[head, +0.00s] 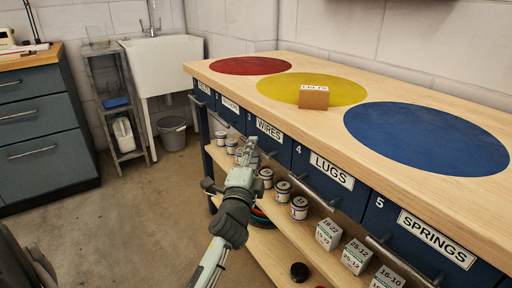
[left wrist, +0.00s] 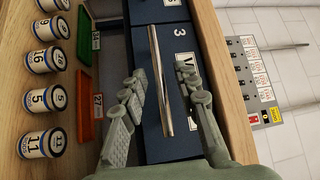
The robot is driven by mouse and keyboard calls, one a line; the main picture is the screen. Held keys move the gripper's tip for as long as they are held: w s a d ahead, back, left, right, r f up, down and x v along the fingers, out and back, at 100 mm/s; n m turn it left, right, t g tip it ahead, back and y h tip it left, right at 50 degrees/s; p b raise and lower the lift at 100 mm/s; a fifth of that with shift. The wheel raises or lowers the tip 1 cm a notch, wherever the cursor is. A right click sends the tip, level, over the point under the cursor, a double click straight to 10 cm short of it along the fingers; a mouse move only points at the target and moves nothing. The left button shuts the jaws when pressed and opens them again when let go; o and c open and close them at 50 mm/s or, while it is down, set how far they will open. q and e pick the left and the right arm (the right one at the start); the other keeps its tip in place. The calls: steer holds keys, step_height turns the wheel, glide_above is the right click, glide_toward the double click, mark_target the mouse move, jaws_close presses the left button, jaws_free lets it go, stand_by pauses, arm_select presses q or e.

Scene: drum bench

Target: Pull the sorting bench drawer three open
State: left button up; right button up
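Drawer three (head: 281,152) is a dark blue front labelled WIRES in the sorting bench, and it looks shut in the head view. Its number 3 also shows in the left wrist view. Its silver bar handle (left wrist: 160,80) runs between the fingers of my left gripper (left wrist: 160,78) in that view. The fingers are apart, one on each side of the bar, with gaps showing; I cannot tell how far the bar is from the tips in depth. In the head view my left gripper (head: 246,150) is in front of drawer three and hides part of its handle. My right gripper is not in view.
Drawer four (head: 323,178), labelled LUGS, and the SPRINGS drawer (head: 430,240) are to the right with bar handles. A shelf below holds several cans and boxes. A small cardboard box (head: 313,98) stands on the yellow disc on the bench top. Open floor lies left of the bench.

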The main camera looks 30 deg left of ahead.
arm_select(q)
steer(key=shift+w+a+r, duration=0.1)
steer(key=shift+w+a, duration=0.15)
steer(key=shift+w, duration=0.45)
jaws_close()
